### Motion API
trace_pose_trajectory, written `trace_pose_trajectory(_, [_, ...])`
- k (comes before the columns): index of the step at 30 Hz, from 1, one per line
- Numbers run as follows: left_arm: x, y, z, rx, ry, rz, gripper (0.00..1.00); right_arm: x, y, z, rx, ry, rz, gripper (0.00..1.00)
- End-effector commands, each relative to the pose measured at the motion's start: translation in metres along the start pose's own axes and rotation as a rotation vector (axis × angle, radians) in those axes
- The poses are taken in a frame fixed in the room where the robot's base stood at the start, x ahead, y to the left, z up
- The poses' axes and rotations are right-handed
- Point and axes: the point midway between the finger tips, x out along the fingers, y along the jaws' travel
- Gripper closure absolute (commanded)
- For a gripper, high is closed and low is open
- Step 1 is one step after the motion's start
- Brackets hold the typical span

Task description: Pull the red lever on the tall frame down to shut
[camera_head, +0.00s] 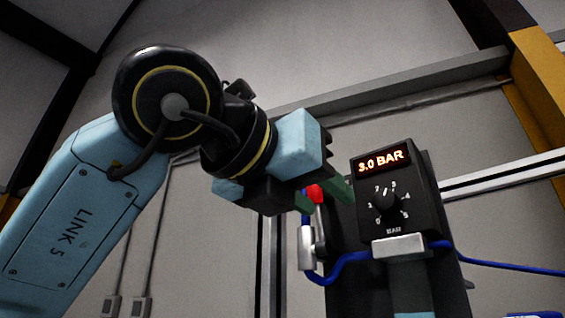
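The red lever (316,194) is a small red knob or tip that shows above a silver valve body (307,248) on the left side of the tall dark frame (345,285). My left gripper (323,197) comes in from the left with its two green fingers apart. The red tip shows between the fingers in the picture. I cannot tell whether either finger touches it. The lower part of the lever is partly hidden. My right gripper is not in view.
A black pressure box (397,237) with a dial and a display reading 3.0 BAR stands just right of my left fingers. A blue hose (345,262) loops from the valve to the silver block (399,246) below the box. Grey wall and beams lie behind.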

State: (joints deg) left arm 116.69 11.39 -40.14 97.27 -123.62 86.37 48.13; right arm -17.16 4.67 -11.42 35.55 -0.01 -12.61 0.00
Motion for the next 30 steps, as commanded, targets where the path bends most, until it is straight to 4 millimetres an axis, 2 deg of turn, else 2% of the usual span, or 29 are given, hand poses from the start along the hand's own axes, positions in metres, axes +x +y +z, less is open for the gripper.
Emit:
trace_pose_trajectory(1, [-0.013, 0.003, 0.014, 0.015, -0.027, 0.077, 0.6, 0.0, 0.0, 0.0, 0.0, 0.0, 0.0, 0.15])
trace_pose_trajectory(4, [-0.032, 0.011, 0.032, 0.019, -0.065, 0.192, 0.6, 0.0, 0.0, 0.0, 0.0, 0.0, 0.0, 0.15])
trace_pose_trajectory(7, [-0.043, 0.015, 0.04, 0.016, -0.085, 0.253, 0.6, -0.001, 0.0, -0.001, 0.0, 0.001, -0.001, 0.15])
trace_pose_trajectory(10, [-0.042, 0.018, 0.043, 0.015, -0.09, 0.272, 0.6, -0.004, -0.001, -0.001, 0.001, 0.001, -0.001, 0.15])
trace_pose_trajectory(14, [-0.03, 0.021, 0.045, 0.014, -0.088, 0.271, 0.6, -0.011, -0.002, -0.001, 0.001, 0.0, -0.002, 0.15])
trace_pose_trajectory(25, [0.023, 0.035, 0.051, 0.015, -0.086, 0.267, 0.6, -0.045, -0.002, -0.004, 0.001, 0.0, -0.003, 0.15])
trace_pose_trajectory(30, [0.045, 0.041, 0.05, 0.015, -0.087, 0.269, 0.6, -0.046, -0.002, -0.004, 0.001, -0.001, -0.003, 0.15])
